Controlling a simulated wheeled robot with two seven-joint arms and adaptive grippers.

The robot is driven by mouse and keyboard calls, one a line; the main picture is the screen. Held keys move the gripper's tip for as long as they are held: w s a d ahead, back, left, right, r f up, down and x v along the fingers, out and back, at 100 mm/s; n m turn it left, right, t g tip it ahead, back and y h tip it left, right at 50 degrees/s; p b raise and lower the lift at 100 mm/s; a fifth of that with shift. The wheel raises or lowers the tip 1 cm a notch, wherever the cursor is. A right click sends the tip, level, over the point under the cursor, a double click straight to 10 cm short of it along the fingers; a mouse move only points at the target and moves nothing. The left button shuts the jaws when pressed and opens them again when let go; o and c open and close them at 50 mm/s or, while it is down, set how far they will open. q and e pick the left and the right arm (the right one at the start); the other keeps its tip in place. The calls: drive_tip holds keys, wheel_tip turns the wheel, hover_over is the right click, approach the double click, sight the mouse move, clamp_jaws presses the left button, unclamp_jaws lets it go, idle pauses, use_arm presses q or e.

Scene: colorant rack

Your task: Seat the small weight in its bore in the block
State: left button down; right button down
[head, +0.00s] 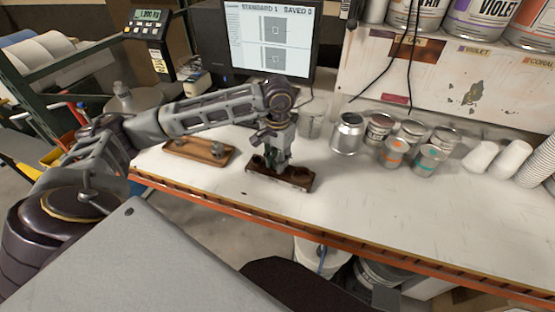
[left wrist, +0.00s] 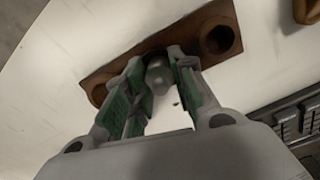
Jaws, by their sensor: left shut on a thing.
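The dark brown block (head: 300,180) lies on the white bench, below my left gripper (head: 277,160). In the left wrist view the block (left wrist: 185,45) shows a round open bore (left wrist: 217,38) near one end and part of another dark hole (left wrist: 98,93) at the other end. My left gripper (left wrist: 155,85) is shut on the small grey weight (left wrist: 157,72), held between its green-padded fingers over the block's middle. The fingers hide the spot under the weight, so I cannot tell whether it is in a bore. My right gripper is not in view.
Cans (head: 348,134) and cups (head: 428,160) stand to the right. The bench front right of the block is clear.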

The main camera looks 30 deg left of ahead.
use_arm(q)
drive_tip(key=shift+f, duration=0.25)
drive_tip(key=c, duration=1.1)
unclamp_jaws()
drive_tip(key=shift+r, duration=0.15)
drive_tip(key=shift+r, duration=5.85)
wheel_tip(320, 180, up, 9)
drive_tip(key=p, duration=0.9)
hover_over(277, 157)
drive_tip(key=shift+r, duration=0.1)
drive_tip(key=shift+r+p, duration=0.35)
drive_tip(key=shift+r, duration=0.1)
